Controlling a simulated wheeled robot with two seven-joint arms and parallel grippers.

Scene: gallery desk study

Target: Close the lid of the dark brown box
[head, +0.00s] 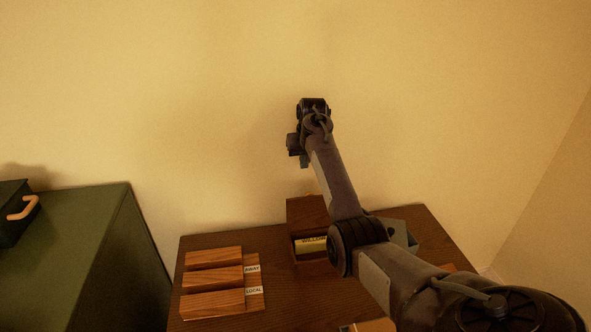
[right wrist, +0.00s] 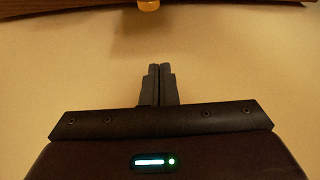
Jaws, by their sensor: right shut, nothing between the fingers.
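The dark brown box (head: 309,267) stands on the wooden desk, partly behind my right arm. Its lid (head: 305,213) is raised at the back, and something with a pale lettered label (head: 311,245) shows inside. My right gripper (head: 303,161) is above and apart from the lid, in front of the wall. In the right wrist view its fingers (right wrist: 160,84) are together and hold nothing. A brown wooden edge (right wrist: 60,9) with a small yellow-orange knob (right wrist: 149,5) shows at the top of that view, apart from the fingertips. My left gripper is not in view.
A wooden rack with labelled slats (head: 215,281) lies on the desk (head: 285,312) to the left of the box. A grey object (head: 403,232) is partly hidden behind my right arm. A green cabinet (head: 75,235) with a dark green case (head: 12,215) stands at left.

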